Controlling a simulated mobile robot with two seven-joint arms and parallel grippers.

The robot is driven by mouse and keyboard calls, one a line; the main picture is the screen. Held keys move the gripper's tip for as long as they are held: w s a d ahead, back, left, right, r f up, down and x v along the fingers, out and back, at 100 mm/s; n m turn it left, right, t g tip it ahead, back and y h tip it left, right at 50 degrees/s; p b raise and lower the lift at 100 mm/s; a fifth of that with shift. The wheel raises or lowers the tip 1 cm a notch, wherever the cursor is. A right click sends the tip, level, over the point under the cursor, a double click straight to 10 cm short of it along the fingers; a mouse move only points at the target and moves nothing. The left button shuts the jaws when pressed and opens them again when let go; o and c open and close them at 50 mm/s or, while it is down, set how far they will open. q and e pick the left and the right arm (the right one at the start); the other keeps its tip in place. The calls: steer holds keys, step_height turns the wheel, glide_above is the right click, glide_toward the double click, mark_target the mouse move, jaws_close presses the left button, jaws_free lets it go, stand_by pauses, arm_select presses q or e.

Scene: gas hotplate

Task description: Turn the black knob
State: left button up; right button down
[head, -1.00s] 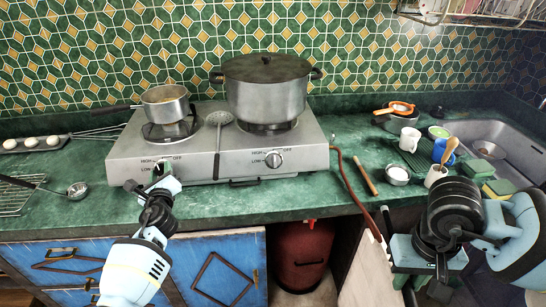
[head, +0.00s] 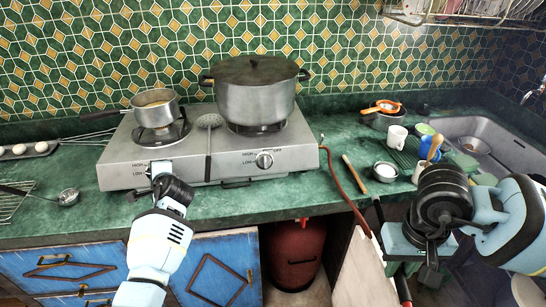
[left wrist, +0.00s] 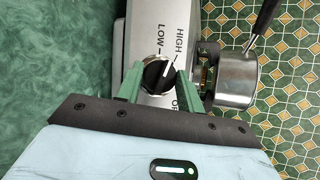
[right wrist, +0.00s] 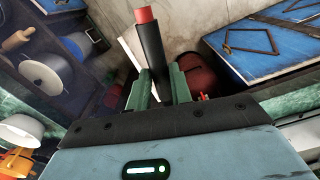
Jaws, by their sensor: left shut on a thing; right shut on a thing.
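The black knob (left wrist: 158,74) shows in the left wrist view on the front of the silver hotplate (left wrist: 143,25), beside printed LOW and HIGH marks. Its white pointer line leans toward HIGH. My left gripper (left wrist: 157,84) has its green fingers on both sides of the knob, shut on it. In the head view my left gripper (head: 160,170) is at the hotplate's left front and hides the knob. My right gripper (right wrist: 157,88) is shut on a black stick with a red end (right wrist: 151,48), held away from the hotplate.
A saucepan (head: 155,108) sits on the left burner and a lidded pot (head: 255,98) on the right one. A slotted spoon (head: 209,145) lies between them. A second knob (head: 264,160) is at right. A red gas cylinder (head: 295,255) stands below the counter.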

arm_select(q)
steer(key=shift+w+r+n+g+h, duration=0.1)
steer(key=shift+n+g+h, duration=0.2)
steer(key=shift+n+g, duration=0.95)
arm_select(e)
steer(key=shift+r, duration=0.85)
arm_select(q)
steer(key=shift+n+t+p, duration=0.25)
steer(key=shift+n+p, duration=0.05)
steer(key=shift+n, duration=0.25)
arm_select(e)
steer(key=shift+w, duration=0.1)
arm_select(q)
steer(key=o, duration=1)
arm_select(e)
steer(key=shift+r, duration=0.1)
step_height(320, 180, up, 4)
steer(key=shift+f+t+p, duration=0.1)
steer(key=shift+t+p, duration=0.5)
steer(key=shift+p, duration=0.15)
steer(key=shift+f, duration=0.3)
arm_select(q)
steer(key=v, duration=1.2)
